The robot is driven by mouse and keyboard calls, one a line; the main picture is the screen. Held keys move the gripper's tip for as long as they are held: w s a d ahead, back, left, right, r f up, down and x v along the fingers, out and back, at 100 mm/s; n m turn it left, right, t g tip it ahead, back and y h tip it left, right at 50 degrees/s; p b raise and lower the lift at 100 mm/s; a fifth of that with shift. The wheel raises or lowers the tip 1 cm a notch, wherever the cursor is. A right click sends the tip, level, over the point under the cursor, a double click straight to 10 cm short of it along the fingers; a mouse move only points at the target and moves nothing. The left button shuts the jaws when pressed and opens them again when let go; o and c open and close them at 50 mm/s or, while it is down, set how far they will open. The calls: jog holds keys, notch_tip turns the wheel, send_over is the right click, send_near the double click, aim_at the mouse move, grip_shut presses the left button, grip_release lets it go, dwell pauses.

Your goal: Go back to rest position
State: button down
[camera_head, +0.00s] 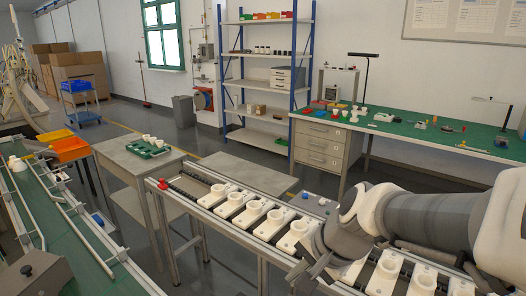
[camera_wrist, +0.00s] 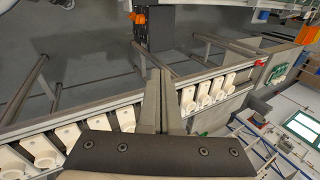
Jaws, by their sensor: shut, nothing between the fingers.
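My gripper (camera_head: 308,272) is at the front edge of the roller conveyor (camera_head: 262,246) in the head view, with my grey and white arm reaching in from the right. In the wrist view the two fingers of my gripper (camera_wrist: 160,74) are together with nothing between them. A row of white holders with round sockets, such as one holder (camera_head: 252,213), stands on the conveyor. The holders also show on both sides of the fingers in the wrist view, one at the left (camera_wrist: 42,150). My arm hides part of the row.
A side table (camera_head: 118,160) bears a green tray (camera_head: 150,149) with white cups. A green-topped workbench (camera_head: 440,140) with small parts stands behind my arm. Another conveyor (camera_head: 75,235) runs along the left. Shelving (camera_head: 265,55) stands at the back. Grey floor shows between them.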

jog(key=s+d+r+n+t+h+p, duration=0.1)
jog(key=s+d+r+n+h+p, duration=0.2)
jog(key=s+d+r+n, duration=0.4)
jog(key=shift+s+d+r+n+t+h, duration=0.35)
jog(key=shift+s+r+n, duration=0.45)
jog(key=shift+s+r, duration=0.65)
